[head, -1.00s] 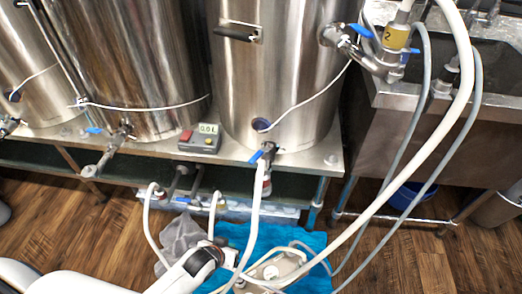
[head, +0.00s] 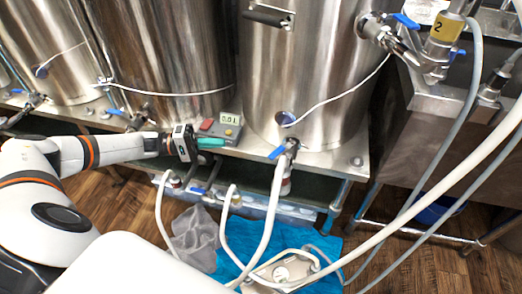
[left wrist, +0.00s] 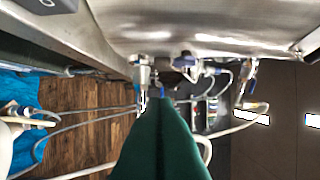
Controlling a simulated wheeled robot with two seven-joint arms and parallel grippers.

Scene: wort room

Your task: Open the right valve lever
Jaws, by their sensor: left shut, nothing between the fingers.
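The right kettle's lower valve has a blue lever (head: 277,152) at the kettle's foot, with a white hose below it. Another blue lever (head: 406,21) sits on the valve higher on the same kettle's right side. A third blue lever (head: 117,112) is on the middle kettle's valve. My left gripper (head: 218,142) reaches in from the left, its teal fingers shut and empty. They are left of the right kettle's lower lever, apart from it in the head view. In the left wrist view the shut fingers (left wrist: 158,108) point toward metal fittings and partly cover them. My right gripper is not in view.
A grey control box (head: 228,120) with a red button stands on the steel bench just behind my left fingers. White and grey hoses cross the right side. A blue towel (head: 228,262) lies on the wooden floor. A metal sink (head: 430,108) stands at right.

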